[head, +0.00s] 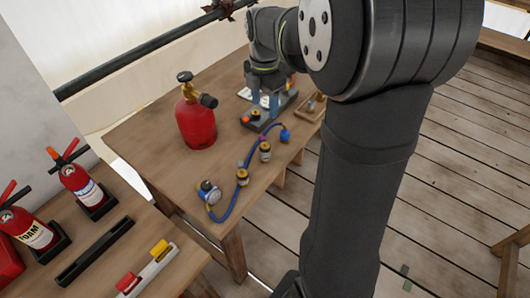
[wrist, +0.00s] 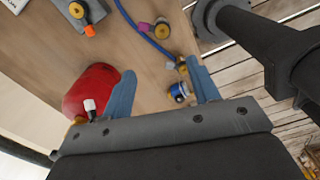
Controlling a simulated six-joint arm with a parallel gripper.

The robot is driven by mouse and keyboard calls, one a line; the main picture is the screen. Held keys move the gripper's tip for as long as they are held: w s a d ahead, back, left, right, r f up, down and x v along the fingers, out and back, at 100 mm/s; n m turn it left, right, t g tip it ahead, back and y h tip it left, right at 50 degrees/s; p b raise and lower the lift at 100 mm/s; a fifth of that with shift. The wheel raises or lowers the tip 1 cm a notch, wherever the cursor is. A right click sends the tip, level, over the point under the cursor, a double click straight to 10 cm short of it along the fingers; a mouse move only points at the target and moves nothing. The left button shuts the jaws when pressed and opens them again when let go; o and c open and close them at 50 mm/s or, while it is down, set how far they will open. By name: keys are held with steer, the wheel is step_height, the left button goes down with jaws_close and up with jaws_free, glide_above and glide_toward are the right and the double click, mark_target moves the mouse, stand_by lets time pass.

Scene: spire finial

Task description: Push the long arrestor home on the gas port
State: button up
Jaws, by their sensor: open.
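My gripper (head: 266,100) is open and empty, with its blue fingers apart above the far end of the wooden bench, by a dark grey base plate (head: 262,127) bearing brass and orange fittings. In the wrist view the fingers frame the gripper (wrist: 163,90), and the plate's brass knob (wrist: 77,11) and orange cap (wrist: 90,30) lie beyond. Brass-and-dark fittings stand on the bench, one nearer the plate (head: 265,151) and one lower (head: 242,177). I cannot tell which is the long arrestor or which is the gas port.
A red gas cylinder (head: 196,124) with a black-and-brass valve stands on the bench. A blue hose (head: 233,203) runs past the fittings to a blue-and-silver gauge (head: 208,190). A small wooden tray (head: 312,106) sits near the right edge. Fire extinguishers (head: 78,182) stand at left.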

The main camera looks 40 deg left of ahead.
mark_target(266, 144)
steer(key=m, duration=0.6)
steer(key=f+m, duration=0.1)
steer(key=m, duration=0.6)
steer(key=f+m, duration=0.1)
steer(key=m, duration=0.5)
steer(key=shift+w+d+f+m, duration=0.1)
steer(key=shift+w+d+m, duration=0.1)
steer(key=shift+m, duration=0.2)
step_height(266, 144, down, 12)
steer(key=shift+f, duration=0.1)
steer(key=shift+s+f, duration=0.15)
steer(key=shift+f, duration=1.15)
steer(key=shift+s+f, duration=0.15)
steer(key=shift+f, duration=1.15)
steer(key=shift+c, duration=0.2)
